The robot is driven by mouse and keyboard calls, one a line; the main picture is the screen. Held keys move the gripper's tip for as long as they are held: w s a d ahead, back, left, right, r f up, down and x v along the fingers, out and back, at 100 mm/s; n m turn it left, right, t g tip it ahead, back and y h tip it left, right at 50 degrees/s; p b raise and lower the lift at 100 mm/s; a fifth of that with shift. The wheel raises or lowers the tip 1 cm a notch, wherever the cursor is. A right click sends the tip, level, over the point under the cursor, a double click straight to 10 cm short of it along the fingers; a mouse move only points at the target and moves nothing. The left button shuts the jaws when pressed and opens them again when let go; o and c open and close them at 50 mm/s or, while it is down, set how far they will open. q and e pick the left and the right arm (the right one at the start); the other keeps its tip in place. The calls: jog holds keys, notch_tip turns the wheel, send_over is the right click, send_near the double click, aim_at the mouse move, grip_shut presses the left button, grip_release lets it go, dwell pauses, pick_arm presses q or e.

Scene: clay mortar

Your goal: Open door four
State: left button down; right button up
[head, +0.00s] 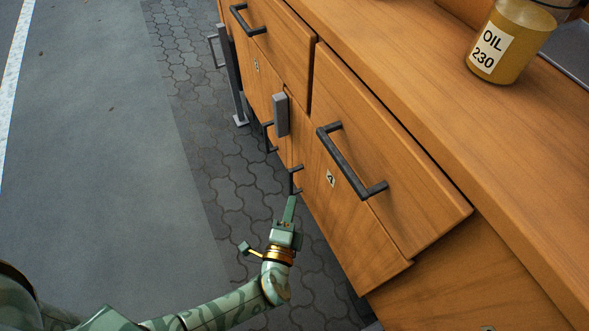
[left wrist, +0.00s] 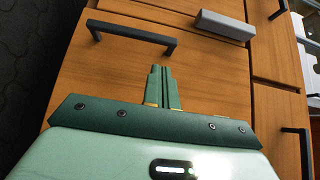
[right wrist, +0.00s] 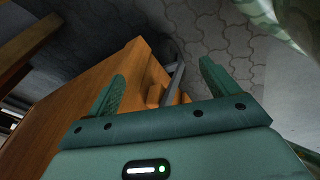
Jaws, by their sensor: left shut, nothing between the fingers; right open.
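No number four can be read on any front, so I cannot tell which is door four. Wooden cabinet doors show below the drawers. A dark door handle (head: 296,180) is just beyond the tip of my left gripper (head: 291,205). A dark handle also lies ahead of the fingers in the left wrist view (left wrist: 132,37); the left gripper (left wrist: 163,75) is shut and empty in front of the wood. Whether it touches is unclear. My right gripper (right wrist: 160,88) is open and empty, with a wooden cabinet corner (right wrist: 140,65) showing between and beyond its fingers.
A grey block (head: 281,115) is on the cabinet front. A jar marked OIL 230 (head: 508,45) stands on the counter. The floor (head: 120,150) at left is clear.

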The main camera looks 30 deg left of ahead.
aim_at(301, 167)
pick_arm(q)
jog(key=shift+b+x, duration=0.7)
jog(key=shift+x, duration=2.95)
pick_arm(e)
jog(key=shift+w+a+r+m+t+y, duration=0.15)
jog(key=shift+w+a+r+t+y, duration=0.15)
jog(key=shift+w+a, duration=0.2)
jog(key=shift+w+a+r+m+t+y, duration=0.15)
jog(key=shift+w+a+r+t+y, duration=0.1)
jog(key=shift+w+a, duration=0.25)
pick_arm(q)
jog(key=shift+a+f, duration=0.1)
pick_arm(e)
jog(key=shift+w+d, duration=0.1)
